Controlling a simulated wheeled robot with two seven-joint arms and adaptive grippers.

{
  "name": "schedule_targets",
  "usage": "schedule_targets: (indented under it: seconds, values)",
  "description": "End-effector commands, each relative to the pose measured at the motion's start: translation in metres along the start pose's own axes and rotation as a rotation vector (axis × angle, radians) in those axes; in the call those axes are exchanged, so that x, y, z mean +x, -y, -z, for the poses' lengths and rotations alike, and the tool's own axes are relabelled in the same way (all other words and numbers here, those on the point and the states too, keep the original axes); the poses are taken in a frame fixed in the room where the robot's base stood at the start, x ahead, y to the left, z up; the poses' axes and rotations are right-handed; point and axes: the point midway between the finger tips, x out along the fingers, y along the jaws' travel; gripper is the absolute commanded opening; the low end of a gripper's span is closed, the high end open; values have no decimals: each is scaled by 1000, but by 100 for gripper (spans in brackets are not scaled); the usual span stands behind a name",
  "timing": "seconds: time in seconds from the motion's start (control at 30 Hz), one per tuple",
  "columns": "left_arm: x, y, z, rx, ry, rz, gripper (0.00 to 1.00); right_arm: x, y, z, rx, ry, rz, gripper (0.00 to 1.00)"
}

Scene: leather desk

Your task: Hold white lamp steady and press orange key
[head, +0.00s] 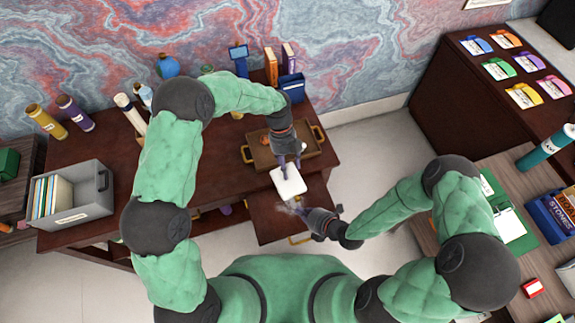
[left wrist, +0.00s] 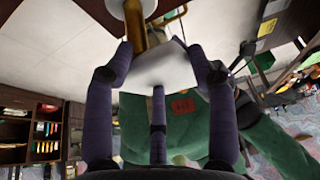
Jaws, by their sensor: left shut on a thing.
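The white lamp (head: 289,181) shows in the head view as a white, rounded square part over the pulled-out desk drawer. My left gripper (head: 286,163) reaches down from above and is shut on the lamp. In the left wrist view, its purple fingers close around the white part (left wrist: 165,68), with a brass-coloured stem (left wrist: 135,22) beyond. My right gripper (head: 294,207) is just below the lamp in the head view, over the drawer, pointing left. Its fingertips are small and blurred, so I cannot tell its opening. I cannot make out an orange key for sure.
A brown tray (head: 247,155) with brass handles sits on the desk behind the lamp. The open drawer (head: 262,222) juts toward me. Books (head: 271,67), a blue box (head: 292,87) and bottles (head: 75,113) line the back. A grey file box (head: 98,185) stands left.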

Motion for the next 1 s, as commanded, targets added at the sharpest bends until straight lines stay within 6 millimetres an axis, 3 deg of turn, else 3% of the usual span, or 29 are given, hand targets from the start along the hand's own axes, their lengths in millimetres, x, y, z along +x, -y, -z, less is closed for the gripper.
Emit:
schedule_targets:
  seconds: [0.03, 1.0]
  values:
    - [9, -2, 0, 2, -5, -8, 4, 1, 1, 0, 0, 0, 0, 0]
    - [8, -2, 0, 2, -5, -8, 4, -2, 7, 3, -2, 6, -9, 0]
